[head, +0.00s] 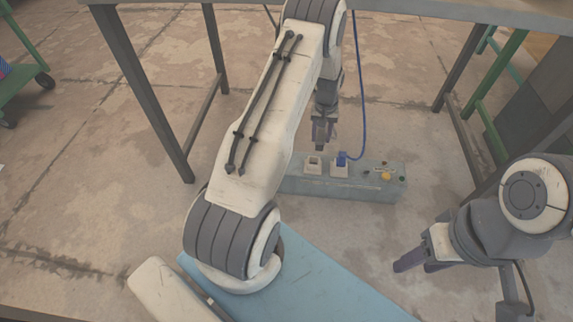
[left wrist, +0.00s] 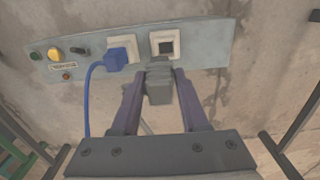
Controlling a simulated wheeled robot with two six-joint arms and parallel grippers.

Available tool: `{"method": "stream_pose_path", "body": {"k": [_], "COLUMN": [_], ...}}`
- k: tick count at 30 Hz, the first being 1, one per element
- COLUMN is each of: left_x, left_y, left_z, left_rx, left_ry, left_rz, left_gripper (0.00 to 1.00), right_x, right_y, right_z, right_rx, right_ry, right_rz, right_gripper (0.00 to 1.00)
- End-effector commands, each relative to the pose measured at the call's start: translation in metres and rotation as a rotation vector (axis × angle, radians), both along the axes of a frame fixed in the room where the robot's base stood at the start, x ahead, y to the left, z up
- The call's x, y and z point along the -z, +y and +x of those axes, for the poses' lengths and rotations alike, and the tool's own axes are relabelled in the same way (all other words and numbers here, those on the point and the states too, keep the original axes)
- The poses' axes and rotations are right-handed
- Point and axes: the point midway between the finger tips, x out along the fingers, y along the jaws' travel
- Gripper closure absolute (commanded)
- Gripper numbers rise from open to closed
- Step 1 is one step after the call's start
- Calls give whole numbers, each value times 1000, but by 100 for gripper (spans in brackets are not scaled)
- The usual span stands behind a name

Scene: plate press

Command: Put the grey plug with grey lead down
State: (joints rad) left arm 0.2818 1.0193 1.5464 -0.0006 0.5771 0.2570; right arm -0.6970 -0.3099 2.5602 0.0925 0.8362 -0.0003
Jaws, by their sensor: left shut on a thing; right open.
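The grey plug (left wrist: 158,88) is between the two fingers of my left gripper (left wrist: 158,80), which is shut on it. In the left wrist view the plug's far end is just below a white socket (left wrist: 153,46) with a dark opening and nothing plugged in. I cannot tell whether plug and socket touch. In the head view my left gripper (head: 322,138) is above the grey-blue socket box (head: 350,189), which stands on the floor. The grey lead cannot be made out clearly. My right gripper (head: 408,264) is open and empty at the lower right.
A blue plug (left wrist: 118,58) with a blue lead (left wrist: 88,95) sits in the neighbouring socket. The box also has a yellow button (head: 386,176) and small coloured knobs. A table (head: 140,75) with dark legs stands around this spot. Bare floor lies left of the box.

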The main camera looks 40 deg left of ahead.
Motion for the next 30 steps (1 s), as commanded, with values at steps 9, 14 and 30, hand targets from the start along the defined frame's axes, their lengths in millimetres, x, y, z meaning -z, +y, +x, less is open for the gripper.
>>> {"method": "stream_pose_path", "body": {"k": [9, 14, 30], "left_x": [44, 64, 112], "left_y": [54, 85, 108], "left_z": [-22, -37, -48], "left_rx": [-21, -17, -11], "left_ry": [-1, -1, 0], "left_rz": [1, 1, 0], "left_gripper": [100, 100, 100], "right_x": [34, 52, 90], "right_y": [0, 0, 0], "right_z": [0, 0, 0], "right_rx": [0, 0, 0], "right_ry": [0, 0, 0], "right_rz": [0, 0, 0], "right_gripper": [50, 50, 50]}}
